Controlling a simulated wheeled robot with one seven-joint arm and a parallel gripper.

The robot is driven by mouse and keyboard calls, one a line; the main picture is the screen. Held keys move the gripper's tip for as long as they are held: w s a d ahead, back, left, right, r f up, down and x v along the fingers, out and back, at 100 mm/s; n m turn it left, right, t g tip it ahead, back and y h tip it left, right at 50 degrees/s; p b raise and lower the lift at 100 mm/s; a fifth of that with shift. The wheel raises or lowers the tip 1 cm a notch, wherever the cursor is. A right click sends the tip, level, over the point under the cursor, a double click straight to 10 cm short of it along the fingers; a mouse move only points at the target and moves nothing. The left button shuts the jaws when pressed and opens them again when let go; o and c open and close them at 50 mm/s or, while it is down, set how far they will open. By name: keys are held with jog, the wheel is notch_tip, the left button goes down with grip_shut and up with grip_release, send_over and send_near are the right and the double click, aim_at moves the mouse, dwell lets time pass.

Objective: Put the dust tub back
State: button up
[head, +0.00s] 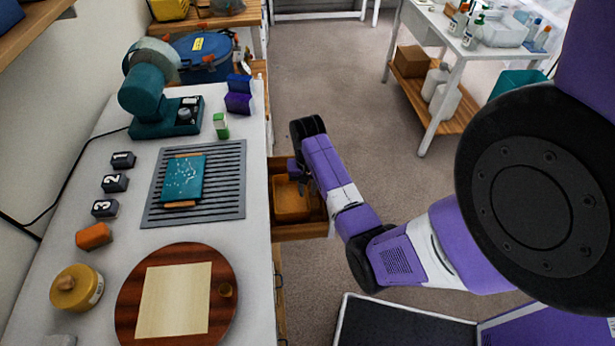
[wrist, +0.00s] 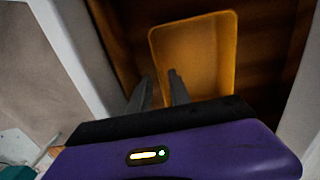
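A mustard-yellow round tub (head: 78,290) with a knobbed lid and a pale label stands at the near left of the worktop. An open orange tray-like tub (head: 291,205) is in the pulled-out wooden drawer (head: 300,232); it also shows in the wrist view (wrist: 205,55). I cannot tell which of them is the dust tub. My gripper (head: 300,178) points down at the drawer.
The worktop holds a round wooden board (head: 225,320) with a pale sheet, a slatted grey mat (head: 228,200) with a teal piece, numbered dark blocks, an orange block (head: 94,236) and a teal machine (head: 150,100).

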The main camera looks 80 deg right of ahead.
notch_tip(320, 180, up, 11)
dwell(0.3)
jog(key=shift+f, duration=0.1)
dwell(0.4)
